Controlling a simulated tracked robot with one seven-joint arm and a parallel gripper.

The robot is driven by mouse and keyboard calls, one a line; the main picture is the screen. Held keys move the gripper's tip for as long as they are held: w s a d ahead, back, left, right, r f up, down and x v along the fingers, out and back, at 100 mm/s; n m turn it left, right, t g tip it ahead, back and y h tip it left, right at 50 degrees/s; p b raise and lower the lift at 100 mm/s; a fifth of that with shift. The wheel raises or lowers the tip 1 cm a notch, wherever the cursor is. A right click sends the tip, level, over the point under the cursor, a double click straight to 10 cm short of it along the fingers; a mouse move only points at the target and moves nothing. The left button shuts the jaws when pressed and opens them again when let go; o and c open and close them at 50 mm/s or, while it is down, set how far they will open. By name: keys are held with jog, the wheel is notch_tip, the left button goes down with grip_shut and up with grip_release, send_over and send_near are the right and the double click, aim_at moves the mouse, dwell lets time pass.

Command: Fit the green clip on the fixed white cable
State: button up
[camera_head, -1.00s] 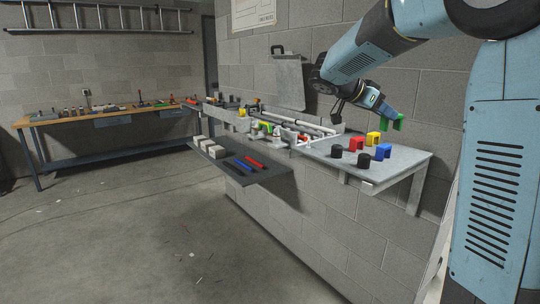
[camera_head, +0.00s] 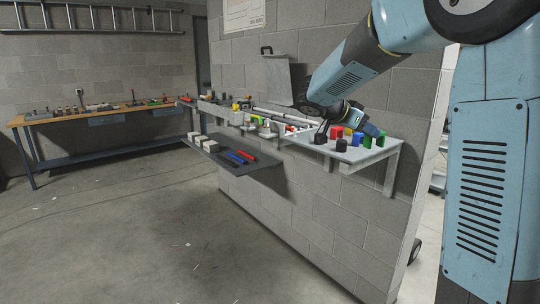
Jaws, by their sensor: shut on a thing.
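The green clip (camera_head: 380,142) is at the tip of my gripper (camera_head: 375,137), low over the right end of the light grey shelf. My gripper is shut on it; the fingers are small and partly hidden. I cannot tell whether the clip touches the shelf. A long white line (camera_head: 285,118), which looks like the fixed white cable, runs along the wall ledge left of my gripper. The clip is apart from it. My forearm passes in front of the line's right end.
On the light grey shelf (camera_head: 374,157) stand black pieces (camera_head: 341,145), a red clip (camera_head: 336,132), a yellow clip and a blue clip (camera_head: 357,139). A lower dark shelf (camera_head: 262,168) holds pale blocks and red and blue bars. The floor in front is open.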

jog(key=w+a+f+n+t, duration=0.1)
jog(key=w+f, duration=0.1)
jog(key=f, duration=1.2)
jog(key=w+a+f+n+t+y, duration=0.1)
jog(key=w+a+f+n, duration=0.1)
jog(key=f, duration=1.3)
jog(key=w+a+f+n+t+y, duration=0.1)
jog(key=w+f+t, duration=0.1)
jog(key=f, duration=1.3)
jog(key=shift+a, duration=0.4)
